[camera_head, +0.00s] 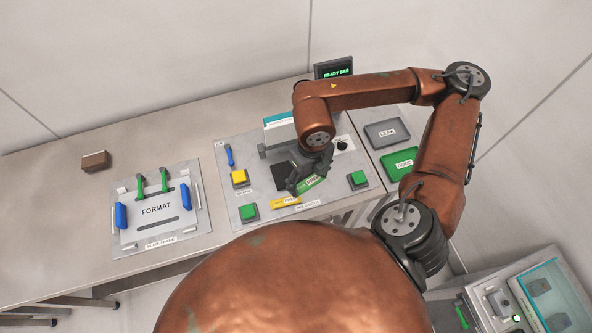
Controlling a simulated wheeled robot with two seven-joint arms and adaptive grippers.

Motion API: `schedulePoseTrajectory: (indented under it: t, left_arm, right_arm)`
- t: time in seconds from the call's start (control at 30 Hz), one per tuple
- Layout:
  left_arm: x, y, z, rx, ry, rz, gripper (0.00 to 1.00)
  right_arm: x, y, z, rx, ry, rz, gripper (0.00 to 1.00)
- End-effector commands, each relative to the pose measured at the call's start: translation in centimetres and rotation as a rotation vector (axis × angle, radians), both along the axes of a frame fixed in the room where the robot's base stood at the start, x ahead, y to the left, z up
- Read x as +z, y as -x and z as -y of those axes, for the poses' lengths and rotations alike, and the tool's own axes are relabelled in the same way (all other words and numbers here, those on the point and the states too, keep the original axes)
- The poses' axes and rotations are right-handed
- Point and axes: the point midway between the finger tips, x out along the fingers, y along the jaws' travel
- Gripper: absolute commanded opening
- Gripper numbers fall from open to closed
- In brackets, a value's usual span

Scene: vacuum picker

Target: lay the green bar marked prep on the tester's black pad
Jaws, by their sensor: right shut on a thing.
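My right gripper (302,183) reaches down over the tester (238,198) and is shut on a green bar (313,183). The bar carries a small pale label that is too small to read. The black pad (279,172) shows in part just left of the gripper; the gripper and arm hide the rest. The bar is at the pad's right side, and I cannot tell whether it touches the pad or the panel. My left gripper is not in view.
A yellow bar (286,202) lies in front of the gripper. Green buttons (249,212) and (357,180) and a yellow button (239,177) stand on the panel. A grey tray (387,132) and a green tray (401,164) are at right. The FORMAT plate (156,226) is at left.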

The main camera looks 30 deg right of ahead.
Motion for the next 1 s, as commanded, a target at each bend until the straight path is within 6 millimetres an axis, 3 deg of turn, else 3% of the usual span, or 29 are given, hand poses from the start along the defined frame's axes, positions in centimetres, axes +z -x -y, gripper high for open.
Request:
schedulePoseTrajectory:
  t: [0.13,0.33,0.73,1.0]
  left_arm:
    - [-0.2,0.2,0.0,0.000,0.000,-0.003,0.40]
    - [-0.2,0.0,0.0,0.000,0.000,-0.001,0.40]
    - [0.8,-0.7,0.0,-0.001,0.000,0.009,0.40]
    - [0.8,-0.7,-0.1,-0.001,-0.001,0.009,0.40]
  right_arm:
    - [-0.1,0.7,0.2,-0.192,0.002,-0.001,0.44]
    - [-0.3,0.3,0.4,-0.299,0.003,-0.002,0.44]
    - [-4.2,-8.2,2.6,-0.304,0.004,-0.001,0.44]
    - [-8.5,-11.3,3.4,-0.300,0.004,-0.001,0.44]
